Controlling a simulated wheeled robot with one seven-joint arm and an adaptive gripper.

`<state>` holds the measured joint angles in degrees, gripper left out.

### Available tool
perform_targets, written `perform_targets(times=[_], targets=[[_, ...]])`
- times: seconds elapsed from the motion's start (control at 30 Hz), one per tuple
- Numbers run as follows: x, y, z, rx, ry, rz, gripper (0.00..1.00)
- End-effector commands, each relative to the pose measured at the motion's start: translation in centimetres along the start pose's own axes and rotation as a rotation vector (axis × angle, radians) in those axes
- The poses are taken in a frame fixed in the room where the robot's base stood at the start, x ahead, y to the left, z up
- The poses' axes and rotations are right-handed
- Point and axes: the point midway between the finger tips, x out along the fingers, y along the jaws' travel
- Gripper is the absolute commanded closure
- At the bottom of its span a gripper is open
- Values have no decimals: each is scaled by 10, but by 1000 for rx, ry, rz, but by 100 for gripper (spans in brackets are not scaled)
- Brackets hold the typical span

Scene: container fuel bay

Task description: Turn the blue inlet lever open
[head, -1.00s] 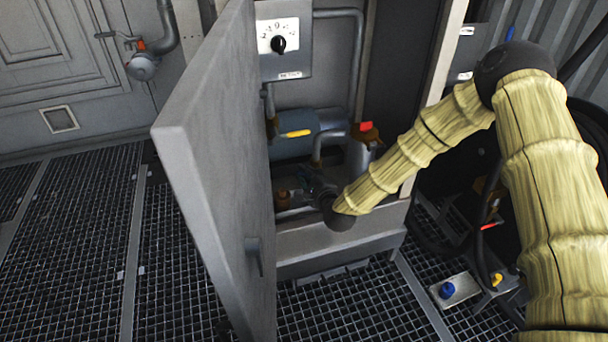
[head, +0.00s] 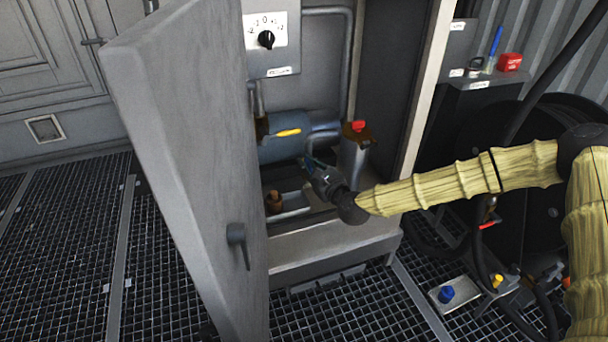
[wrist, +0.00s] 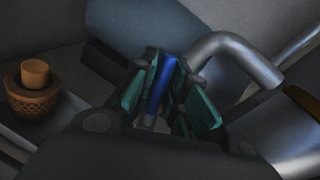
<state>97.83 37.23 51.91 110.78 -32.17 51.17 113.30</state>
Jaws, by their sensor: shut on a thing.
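The blue inlet lever (wrist: 160,85) shows in the wrist view as a blue bar between the teal finger pads of my gripper (wrist: 169,105). The gripper is shut on it. In the head view my gripper (head: 312,166) reaches into the open cabinet from the right, just below a blue-grey cylinder (head: 283,152). My gripper hides most of the lever there, and where the lever joins its valve cannot be seen.
The grey cabinet door (head: 190,150) stands open on the left. A yellow lever (head: 288,132) and a red-capped canister (head: 354,160) are close by. A brown fitting (wrist: 34,82) sits left of the gripper. A bent pipe (wrist: 235,50) rises at the right.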

Motion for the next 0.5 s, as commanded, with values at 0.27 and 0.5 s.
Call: perform_targets(times=[0.27, 0.5], targets=[[-2, -14, -4, 188, -42, -5, 100], [-3, -20, -3, 284, -60, -4, 100]])
